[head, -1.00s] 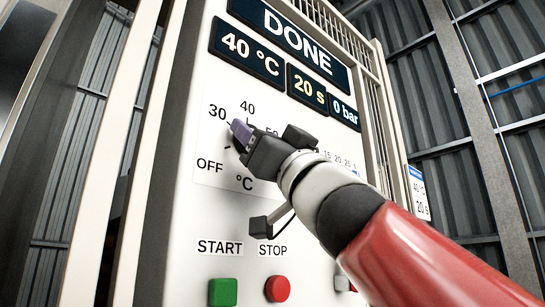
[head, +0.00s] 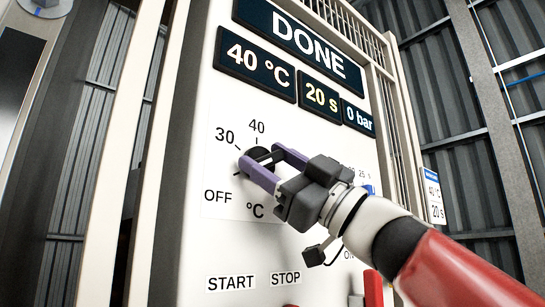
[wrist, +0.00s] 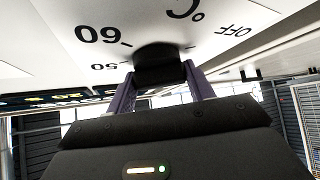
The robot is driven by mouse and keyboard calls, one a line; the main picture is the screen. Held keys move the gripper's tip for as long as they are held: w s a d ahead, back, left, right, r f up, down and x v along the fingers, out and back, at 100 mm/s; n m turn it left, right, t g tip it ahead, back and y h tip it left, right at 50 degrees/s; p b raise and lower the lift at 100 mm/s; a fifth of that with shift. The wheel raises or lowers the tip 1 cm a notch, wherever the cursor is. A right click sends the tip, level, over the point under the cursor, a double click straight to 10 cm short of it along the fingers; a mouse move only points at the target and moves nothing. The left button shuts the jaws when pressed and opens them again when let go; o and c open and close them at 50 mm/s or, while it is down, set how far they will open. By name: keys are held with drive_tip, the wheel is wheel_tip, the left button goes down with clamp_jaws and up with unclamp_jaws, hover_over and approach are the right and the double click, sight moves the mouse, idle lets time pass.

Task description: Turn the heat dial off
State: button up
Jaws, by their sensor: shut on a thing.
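The heat dial (head: 261,155) is a black knob on the white front panel, ringed by the marks OFF, 30, 40 and °C. My gripper (head: 262,163) has its purple fingers on either side of the knob and is shut on it. In the wrist view the dial (wrist: 160,66) sits between the two fingers, with 50, 60, °C and OFF printed around it. The arm hides part of the scale in the head view. Which mark the dial points at cannot be told clearly.
A display (head: 301,45) above reads DONE, 40 °C, 20 s and 0 bar. START (head: 231,283) and STOP (head: 286,278) labels are below the dial. A second scale and a blue part (head: 369,190) lie to the right, partly behind my arm.

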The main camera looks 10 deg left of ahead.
drive_tip(key=o, duration=1)
drive_tip(key=b+v, duration=0.2)
drive_tip(key=v, duration=0.5)
drive_tip(key=shift+d+f, duration=0.3)
